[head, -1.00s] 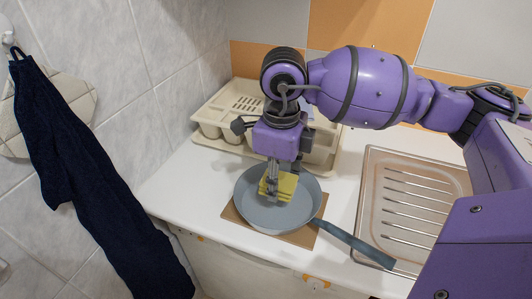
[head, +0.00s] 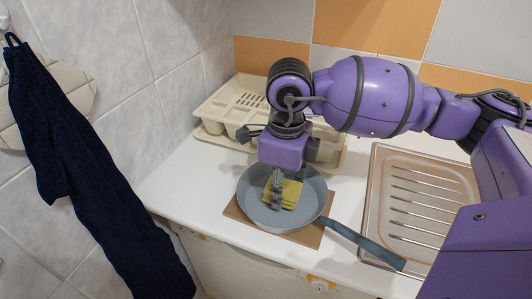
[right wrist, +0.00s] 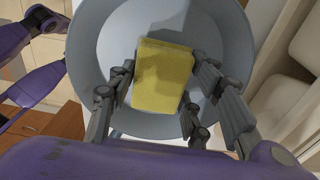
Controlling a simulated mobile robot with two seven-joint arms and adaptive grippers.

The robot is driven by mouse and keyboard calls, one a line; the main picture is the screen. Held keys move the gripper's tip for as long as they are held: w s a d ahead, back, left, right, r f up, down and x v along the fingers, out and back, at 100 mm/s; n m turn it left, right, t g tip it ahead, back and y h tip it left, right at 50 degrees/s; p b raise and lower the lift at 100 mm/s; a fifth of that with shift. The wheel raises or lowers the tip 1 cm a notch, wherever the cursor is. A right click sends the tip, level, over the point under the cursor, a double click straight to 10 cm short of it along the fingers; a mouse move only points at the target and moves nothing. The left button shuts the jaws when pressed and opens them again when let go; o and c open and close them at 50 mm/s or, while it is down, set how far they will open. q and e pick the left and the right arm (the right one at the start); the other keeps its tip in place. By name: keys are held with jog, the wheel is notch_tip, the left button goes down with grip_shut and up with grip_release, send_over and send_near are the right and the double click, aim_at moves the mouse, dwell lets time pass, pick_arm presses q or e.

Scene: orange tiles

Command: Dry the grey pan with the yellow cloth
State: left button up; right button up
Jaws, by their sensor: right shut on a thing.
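The grey pan (head: 254,211) sits on a brown board (head: 305,238) on the white counter, its dark handle pointing to the lower right. The yellow cloth (head: 291,194) is a folded pad inside the pan. My right gripper (head: 275,205) points down into the pan, shut on the cloth. In the right wrist view the cloth (right wrist: 163,77) lies between the two fingers, over the pan's inner surface (right wrist: 110,40). Whether the cloth's underside touches the pan is hidden.
A cream dish rack (head: 215,110) stands behind the pan. A metal drainboard (head: 425,190) lies to the right, near the pan's handle. A dark blue towel (head: 90,190) hangs on the left wall. The counter left of the pan is clear.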

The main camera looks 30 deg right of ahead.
aim_at(299, 205)
pick_arm(q)
jog(key=shift+s+f, duration=0.1)
jog(key=shift+f, duration=0.05)
pick_arm(e)
jog(key=shift+f, duration=0.1)
pick_arm(q)
jog(key=shift+s+f, duration=0.25)
jog(key=shift+f, duration=0.1)
pick_arm(e)
jog(key=shift+f, duration=0.35)
pick_arm(q)
jog(key=shift+s+f+b, duration=0.1)
jog(key=shift+f+b, duration=0.05)
jog(key=shift+b, duration=0.2)
pick_arm(e)
jog(key=shift+f, duration=0.2)
jog(key=shift+s, duration=0.1)
jog(key=shift+s+d+r+p, duration=0.15)
jog(key=shift+s+d+p, duration=0.15)
jog(key=shift+s+d, duration=1.2)
pick_arm(q)
jog(key=shift+w+r, duration=0.35)
jog(key=shift+r, duration=0.15)
jog(key=shift+f, duration=0.1)
pick_arm(e)
jog(key=shift+a, duration=0.1)
